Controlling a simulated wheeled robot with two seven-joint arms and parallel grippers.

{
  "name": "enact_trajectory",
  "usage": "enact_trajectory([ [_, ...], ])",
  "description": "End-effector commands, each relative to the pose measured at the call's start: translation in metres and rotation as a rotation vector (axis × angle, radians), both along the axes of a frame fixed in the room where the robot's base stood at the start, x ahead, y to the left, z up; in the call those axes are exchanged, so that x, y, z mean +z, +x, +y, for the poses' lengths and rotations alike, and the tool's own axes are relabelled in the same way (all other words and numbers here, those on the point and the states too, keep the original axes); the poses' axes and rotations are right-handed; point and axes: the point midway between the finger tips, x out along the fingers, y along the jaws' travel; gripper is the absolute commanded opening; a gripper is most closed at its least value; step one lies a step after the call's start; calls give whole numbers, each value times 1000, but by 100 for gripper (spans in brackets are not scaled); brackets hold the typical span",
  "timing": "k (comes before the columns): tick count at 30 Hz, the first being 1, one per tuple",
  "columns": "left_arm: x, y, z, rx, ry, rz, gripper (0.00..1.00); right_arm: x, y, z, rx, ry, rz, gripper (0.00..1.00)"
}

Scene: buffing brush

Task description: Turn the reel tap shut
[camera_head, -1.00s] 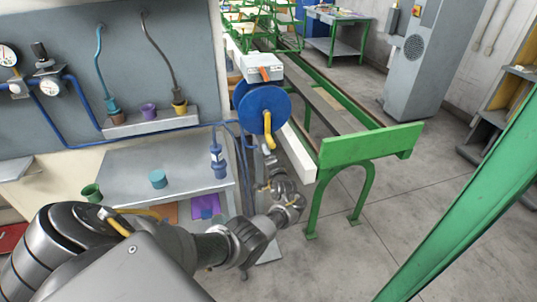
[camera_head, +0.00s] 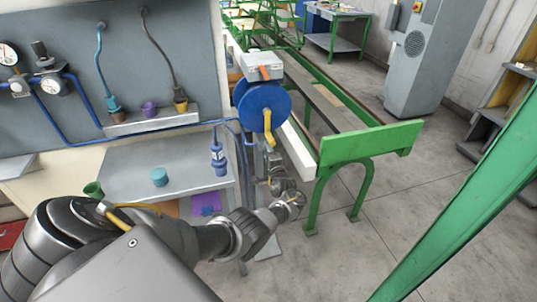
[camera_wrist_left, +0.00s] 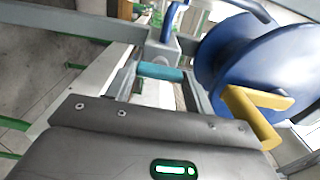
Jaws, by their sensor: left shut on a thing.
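The blue hose reel (camera_head: 252,108) hangs at the end of the workbench, with a yellow hose end (camera_head: 268,128) on its front. In the left wrist view, the reel (camera_wrist_left: 240,62) and yellow piece (camera_wrist_left: 258,112) are on the right. A short teal bar, seemingly the reel tap's handle (camera_wrist_left: 160,72), lies between the fingers of my left gripper (camera_wrist_left: 162,78), which is shut on it. A grey block with a blue pipe (camera_wrist_left: 168,32) is just beyond it. In the head view my left gripper (camera_head: 260,155) is small, below the reel, and its grasp cannot be made out.
A grey box with an orange part (camera_head: 262,66) sits above the reel. A green frame (camera_head: 370,145) stands close on the right. Open floor (camera_head: 330,270) lies in front.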

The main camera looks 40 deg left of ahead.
Motion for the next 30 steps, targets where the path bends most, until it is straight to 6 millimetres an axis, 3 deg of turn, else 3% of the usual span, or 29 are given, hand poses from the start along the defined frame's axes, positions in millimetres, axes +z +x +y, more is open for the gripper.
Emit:
enact_trajectory([
  [2,0,-1,2,4,3,2,30,0,0,0,0,0,0,52],
  [3,0,-1,2,4,3,2,54,0,0,0,0,0,0,52],
  [8,0,0,1,2,1,2,75,0,0,0,0,0,0,52],
  [19,1,-3,-6,-2,1,1,75,3,0,3,-1,3,1,52],
  [30,-1,-43,-62,-2,-3,0,75,14,0,3,-1,3,1,52],
])
